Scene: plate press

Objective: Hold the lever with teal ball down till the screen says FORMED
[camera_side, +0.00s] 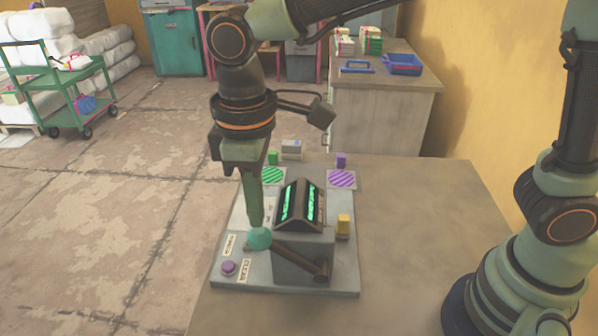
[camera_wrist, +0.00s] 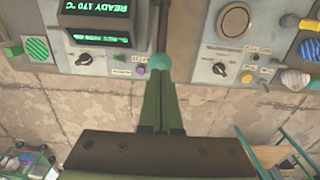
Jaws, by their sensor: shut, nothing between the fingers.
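The teal ball (camera_side: 260,239) sits at the end of a dark lever (camera_side: 292,257) that runs to a pivot at the front right of the grey press housing (camera_side: 290,265). In the wrist view the teal ball (camera_wrist: 160,62) is just beyond my fingertips. My gripper (camera_side: 257,225) is shut and empty, pointing down, with its tips at the top of the ball; they look in contact, but a small gap cannot be ruled out. The screen (camera_side: 302,203) glows green; in the wrist view the screen (camera_wrist: 97,10) reads "READY 170 °C".
A purple button (camera_side: 228,268) with labels is at the base plate's front left. Green-striped (camera_side: 272,176) and purple-striped (camera_side: 342,179) pads lie behind. The table (camera_side: 420,240) is bare to the right.

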